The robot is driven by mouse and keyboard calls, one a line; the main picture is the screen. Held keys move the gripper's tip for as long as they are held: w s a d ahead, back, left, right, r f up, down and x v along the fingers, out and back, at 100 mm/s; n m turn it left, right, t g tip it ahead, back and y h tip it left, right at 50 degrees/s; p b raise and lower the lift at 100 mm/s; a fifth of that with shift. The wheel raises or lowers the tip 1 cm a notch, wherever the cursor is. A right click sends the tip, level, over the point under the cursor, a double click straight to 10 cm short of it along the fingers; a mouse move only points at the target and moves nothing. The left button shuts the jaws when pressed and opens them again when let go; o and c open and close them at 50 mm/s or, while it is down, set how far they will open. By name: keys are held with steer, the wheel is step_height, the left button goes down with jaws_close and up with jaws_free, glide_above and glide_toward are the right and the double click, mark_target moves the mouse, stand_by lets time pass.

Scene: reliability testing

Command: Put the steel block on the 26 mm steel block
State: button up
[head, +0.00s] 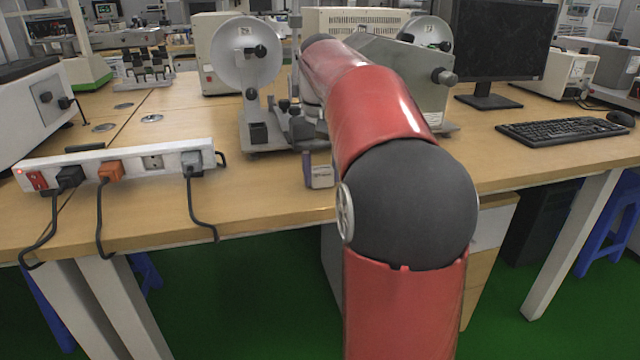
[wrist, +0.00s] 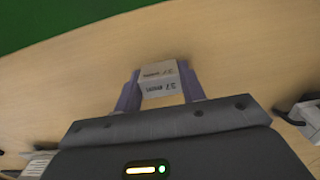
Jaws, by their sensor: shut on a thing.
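My gripper (wrist: 160,72) is shut on a small pale steel block (wrist: 162,90), with one purple finger on each side. In the wrist view two printed faces of the block show, the nearer one whiter; the print is too small to read surely. In the head view the block (head: 320,177) is at the table's front edge area, just left of my red arm, with a purple finger beside it. I cannot tell whether it touches the table. No separate 26 mm steel block can be made out; my arm hides part of the table.
A white power strip (head: 120,163) with plugs and hanging cables lies at left. A machine with a round disc (head: 243,55) stands behind the block. A monitor (head: 503,42) and keyboard (head: 562,131) are at right. Wooden table (head: 270,200) is bare in front.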

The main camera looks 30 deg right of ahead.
steer(key=shift+f, duration=0.1)
steer(key=o, duration=1.2)
